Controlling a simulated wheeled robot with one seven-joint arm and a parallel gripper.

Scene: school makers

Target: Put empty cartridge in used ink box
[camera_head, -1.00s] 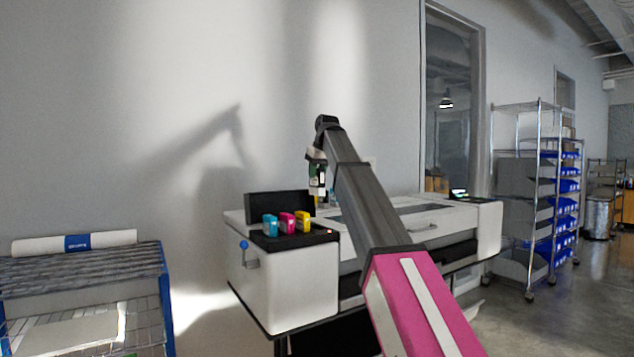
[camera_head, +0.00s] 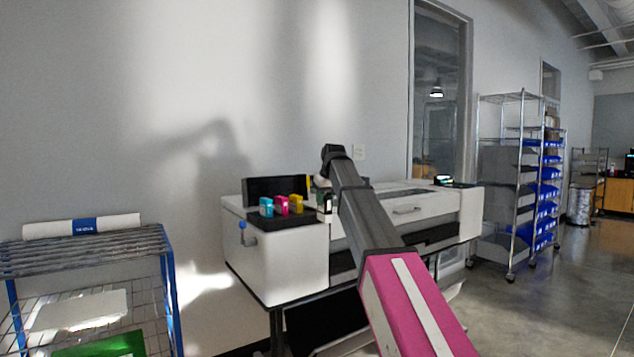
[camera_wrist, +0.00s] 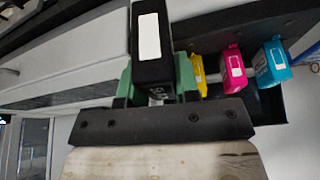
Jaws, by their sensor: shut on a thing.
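A black cartridge (camera_wrist: 152,40) with a white label is between the green fingers of my gripper (camera_wrist: 156,82) in the wrist view, and the fingers are shut on it. In the head view my gripper (camera_head: 323,191) is at the right of the printer's ink bay, mostly hidden by my arm. Cyan (camera_head: 266,207), magenta (camera_head: 282,205) and yellow (camera_head: 296,204) cartridges stand in a row in the bay. They also show right of the black cartridge in the wrist view. I cannot tell whether the black cartridge touches the bay. No box is clearly marked for used ink.
The white printer (camera_head: 275,255) stands against the wall. At left is a blue-framed wire cart (camera_head: 85,250) with a white roll (camera_head: 60,229) on top. A green object (camera_head: 105,346), cut off by the frame, is low in it.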

